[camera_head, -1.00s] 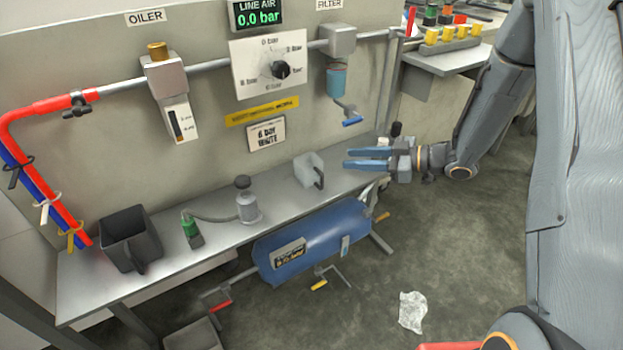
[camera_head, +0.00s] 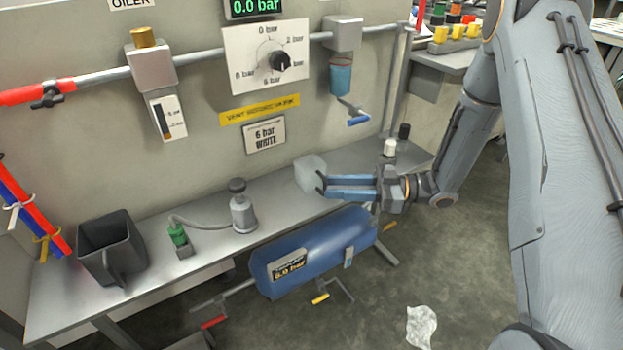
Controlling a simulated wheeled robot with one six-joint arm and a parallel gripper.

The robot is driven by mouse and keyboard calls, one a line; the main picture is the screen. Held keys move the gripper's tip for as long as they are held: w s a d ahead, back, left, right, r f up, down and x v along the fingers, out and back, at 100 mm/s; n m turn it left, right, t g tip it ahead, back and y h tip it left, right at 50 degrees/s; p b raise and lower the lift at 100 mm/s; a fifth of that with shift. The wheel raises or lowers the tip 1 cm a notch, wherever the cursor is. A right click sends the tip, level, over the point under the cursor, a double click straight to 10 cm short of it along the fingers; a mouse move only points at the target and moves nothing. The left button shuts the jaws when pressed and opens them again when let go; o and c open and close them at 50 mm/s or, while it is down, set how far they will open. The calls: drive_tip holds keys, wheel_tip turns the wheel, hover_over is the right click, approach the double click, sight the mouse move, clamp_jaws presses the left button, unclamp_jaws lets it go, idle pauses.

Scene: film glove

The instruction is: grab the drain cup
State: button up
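A pale translucent cup with a dark handle, which I take to be the drain cup (camera_head: 309,172), stands on the grey bench. Its handle faces right, towards my gripper. My gripper (camera_head: 326,187) reaches in from the right, low over the bench, with its two blue fingers pointing left. The fingers look parted, with the tips at the cup's handle. Whether they touch the handle is not clear. The handle is partly hidden by the fingertips.
A dark square container (camera_head: 110,250) stands at the bench's left end. A grey bottle (camera_head: 241,210) and a green-topped fitting (camera_head: 178,236) stand left of the cup. A white-capped bottle (camera_head: 389,149) is just behind my gripper. The filter (camera_head: 341,78) hangs above. A blue tank (camera_head: 315,250) lies below.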

drive_tip(key=shift+a, duration=0.7)
drive_tip(key=shift+c, duration=0.3)
clamp_jaws()
